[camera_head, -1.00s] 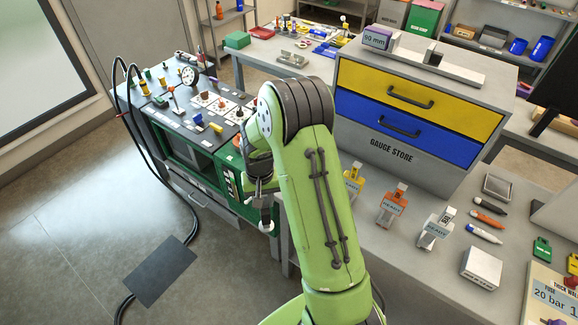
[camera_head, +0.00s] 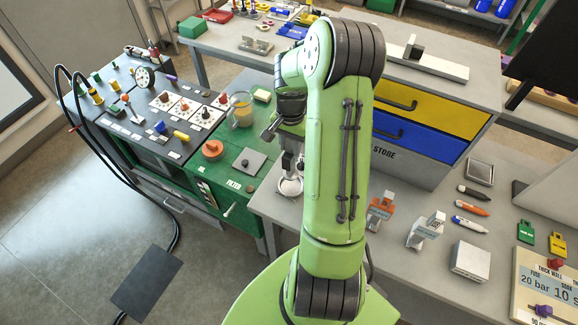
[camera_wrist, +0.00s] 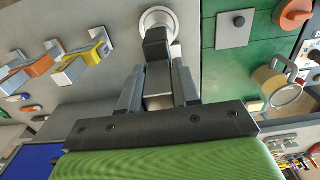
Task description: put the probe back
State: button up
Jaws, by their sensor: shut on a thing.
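In the wrist view, my gripper (camera_wrist: 157,82) is shut on a dark grey block-like piece (camera_wrist: 155,45), which I take to be the probe; its far end is hard to make out. The held piece overlaps a round pale disc (camera_wrist: 158,20) on the grey bench; I cannot tell whether they touch. In the head view, my gripper (camera_head: 290,150) points down just above the same disc (camera_head: 290,187), near the bench's left corner. My arm hides part of the bench behind it.
The drawer cabinet (camera_head: 430,100) is behind.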

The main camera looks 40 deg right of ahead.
jog(key=shift+s+a+f, duration=0.15)
jog(key=shift+s+f, duration=0.1)
jog(key=shift+f, duration=0.2)
jog(key=shift+s+a+f, duration=0.1)
jog(key=shift+s+f, duration=0.1)
jog(key=shift+f, duration=0.25)
jog(key=f, duration=0.3)
jog(key=w+d+f, duration=0.1)
jog(key=f, duration=0.1)
jog(key=shift+f, duration=0.1)
jog(key=shift+s+a, duration=0.2)
jog(key=shift+f, duration=0.15)
jog(key=o, duration=1)
jog(key=shift+w, duration=0.1)
